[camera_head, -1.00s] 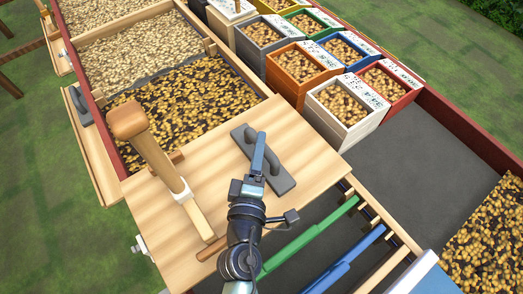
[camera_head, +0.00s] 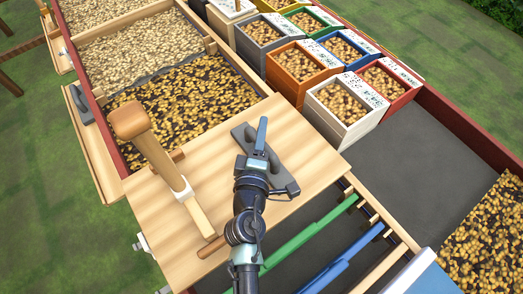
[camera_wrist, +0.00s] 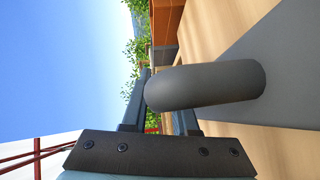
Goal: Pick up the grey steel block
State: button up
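The grey steel block (camera_head: 285,180) lies on the light wooden board, a dark grey slab with a raised rounded handle. It is partly hidden behind my gripper (camera_head: 261,138), which reaches over its middle in the head view. In the wrist view, the rounded grey handle (camera_wrist: 205,86) crosses close in front of my gripper (camera_wrist: 162,118), with the flat grey slab (camera_wrist: 280,65) to the right. The fingers stand apart, one partly hidden by the handle. I cannot tell whether they touch it.
A wooden mallet-like tool (camera_head: 155,155) lies on the board to the left. Bean-filled boxes (camera_head: 340,125) stand behind to the right, and a bean tray (camera_head: 185,100) lies behind. Green (camera_head: 310,232) and blue (camera_head: 345,260) bars are at the front right.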

grip_shut()
dwell(0.9)
jog(key=shift+r, duration=0.2)
